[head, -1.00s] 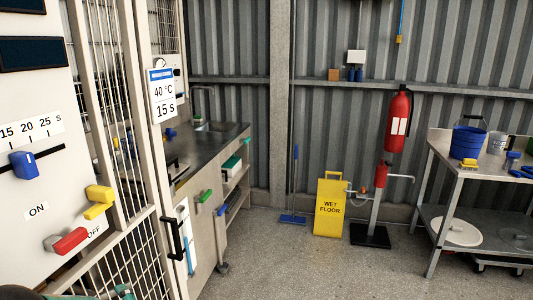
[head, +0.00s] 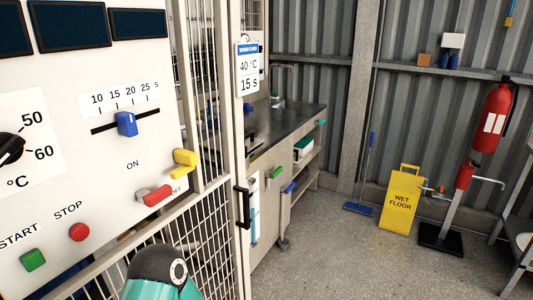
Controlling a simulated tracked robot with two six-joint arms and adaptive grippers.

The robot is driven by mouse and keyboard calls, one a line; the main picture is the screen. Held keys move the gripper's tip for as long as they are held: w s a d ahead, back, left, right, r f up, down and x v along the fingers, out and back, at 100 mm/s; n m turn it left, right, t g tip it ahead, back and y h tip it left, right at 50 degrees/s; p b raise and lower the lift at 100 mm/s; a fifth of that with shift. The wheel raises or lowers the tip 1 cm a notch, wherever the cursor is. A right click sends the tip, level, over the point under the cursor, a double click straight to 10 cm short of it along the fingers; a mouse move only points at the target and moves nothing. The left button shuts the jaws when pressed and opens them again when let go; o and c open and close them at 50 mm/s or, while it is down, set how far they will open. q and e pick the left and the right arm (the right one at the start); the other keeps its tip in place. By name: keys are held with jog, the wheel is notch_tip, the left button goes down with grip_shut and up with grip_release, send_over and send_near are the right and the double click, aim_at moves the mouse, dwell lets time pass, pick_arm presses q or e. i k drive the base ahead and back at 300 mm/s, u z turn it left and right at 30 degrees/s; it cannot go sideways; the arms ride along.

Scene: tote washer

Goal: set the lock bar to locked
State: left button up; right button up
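I cannot clearly pick out a lock bar or a locked mark. A yellow lever (head: 185,163) sticks out at the right edge of the white control panel (head: 60,180). Below it is a red-ended lever (head: 156,195) between the words ON and OFF. To the right, a black handle (head: 243,207) stands upright on the post of the mesh gate, beside a white plate with a blue strip (head: 254,205). A teal and black part of my arm shows at the bottom, below the panel. Neither gripper is in view.
The panel also has a blue slider (head: 126,124), a black dial (head: 10,149), a red stop button (head: 79,232) and a green start button (head: 33,260). A yellow wet floor sign (head: 401,200) stands at the right. The floor between gate and sign is clear.

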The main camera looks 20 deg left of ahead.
aim_at(189, 159)
jog(key=k, duration=1.25)
jog(key=z, duration=0.2)
jog(key=i, duration=1.85)
jog(key=u, duration=0.65)
